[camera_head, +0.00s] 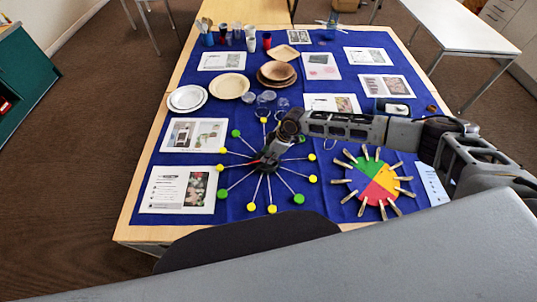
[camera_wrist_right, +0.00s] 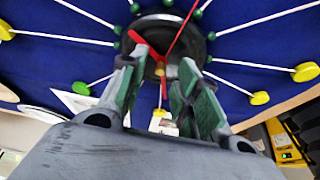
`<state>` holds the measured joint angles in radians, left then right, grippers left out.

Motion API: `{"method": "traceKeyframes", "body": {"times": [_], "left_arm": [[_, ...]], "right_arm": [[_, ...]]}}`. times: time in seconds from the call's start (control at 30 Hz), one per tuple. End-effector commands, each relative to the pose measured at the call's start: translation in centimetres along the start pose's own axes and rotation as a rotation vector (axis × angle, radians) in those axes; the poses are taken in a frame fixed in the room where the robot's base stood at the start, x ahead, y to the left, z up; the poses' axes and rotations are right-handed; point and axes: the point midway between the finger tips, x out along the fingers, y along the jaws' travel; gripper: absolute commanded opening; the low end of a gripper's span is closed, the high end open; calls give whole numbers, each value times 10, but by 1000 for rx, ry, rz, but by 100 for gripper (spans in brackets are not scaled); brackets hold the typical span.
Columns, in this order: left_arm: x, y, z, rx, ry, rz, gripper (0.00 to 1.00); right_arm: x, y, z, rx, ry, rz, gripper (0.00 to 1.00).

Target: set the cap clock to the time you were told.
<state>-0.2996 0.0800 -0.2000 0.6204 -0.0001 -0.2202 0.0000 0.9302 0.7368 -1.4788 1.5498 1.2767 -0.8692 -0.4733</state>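The cap clock lies on the blue cloth, with a dark round hub (camera_wrist_right: 207,45) and white spokes ending in yellow caps (camera_head: 272,209) and green caps (camera_head: 299,199). In the right wrist view, red hands (camera_wrist_right: 181,32) show on the hub: a long one points up and right, a short thick one up and left. My right gripper (camera_head: 268,160) is over the hub and hides much of it in the head view. In the wrist view its fingers (camera_wrist_right: 162,65) are apart, with the clock's centre visible between them; contact with a hand is unclear. My left gripper is out of view.
A coloured wheel with clothespins (camera_head: 382,183) lies right of the clock. Printed cards (camera_head: 180,190) lie to the left and behind. Plates (camera_head: 188,97), a wooden bowl (camera_head: 277,71) and cups (camera_head: 267,40) stand farther back. My right arm spans the table's right side.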

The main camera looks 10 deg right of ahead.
Motion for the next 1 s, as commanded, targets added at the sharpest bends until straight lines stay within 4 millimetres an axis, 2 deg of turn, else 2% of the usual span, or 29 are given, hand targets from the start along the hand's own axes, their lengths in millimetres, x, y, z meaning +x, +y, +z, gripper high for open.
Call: {"method": "traceKeyframes", "body": {"times": [0.4,0.67,1.0], "left_arm": [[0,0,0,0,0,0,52],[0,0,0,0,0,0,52],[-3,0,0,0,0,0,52]], "right_arm": [[4,0,1,0,-1,0,32],[4,0,1,0,-1,0,0],[4,0,0,11,-2,4,0]]}}
